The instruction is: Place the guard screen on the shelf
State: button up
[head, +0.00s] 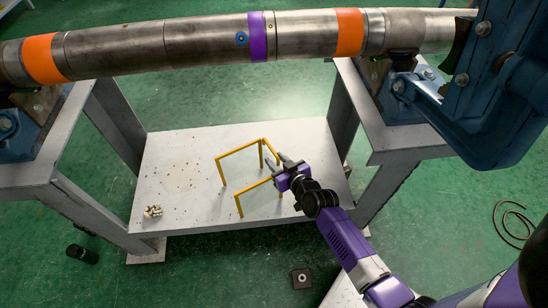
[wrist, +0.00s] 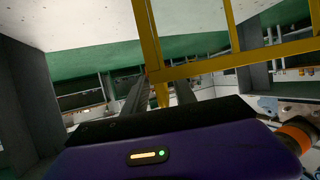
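The guard screen (head: 240,149) is a thin yellow frame of bars with legs. In the head view it is upright over the pale shelf (head: 180,205), the low board between the two stands; its leg ends appear to meet the board. My gripper (head: 291,162) is at the frame's right side, fingers spread around its near right corner. In the wrist view the yellow bars (wrist: 235,61) cross in front of the fingers, and a yellow piece (wrist: 160,95) lies between them with a gap. Whether either finger touches it is unclear.
A large steel pipe (head: 180,45) with orange and purple bands spans above the shelf, held in blue vises (head: 510,90) on grey stands. A small pale clump (head: 153,211) lies at the shelf's front left. A dark cylinder (head: 82,254) and a hose (head: 512,220) lie on the green floor.

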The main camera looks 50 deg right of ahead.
jog(key=s+a+r+n+y+p, duration=0.1)
jog(key=s+a+r, duration=0.35)
jog(key=s, duration=0.25)
jog(key=s+a+r+n+t, duration=0.1)
jog(key=s+a+r, duration=0.3)
jog(key=s+a, duration=0.25)
jog(key=s+a+r+n+y+p, duration=0.1)
jog(key=s+a+r, duration=0.35)
jog(key=s, duration=0.25)
jog(key=s+a+r+y, duration=0.1)
jog(key=s+a+r, duration=0.2)
jog(key=r, duration=0.3)
jog(key=s+a+r+n+t+y, duration=0.1)
jog(key=s+a+r+y, duration=0.1)
jog(key=s+a+r, duration=0.2)
notch_tip(320, 180, up, 3)
jog(key=shift+s+a+n, duration=0.25)
jog(key=shift+s+n, duration=0.05)
jog(key=shift+s, duration=0.15)
notch_tip(320, 180, up, 13)
jog(key=p, duration=1.2)
jog(key=shift+p, duration=0.35)
jog(key=shift+f, duration=0.1)
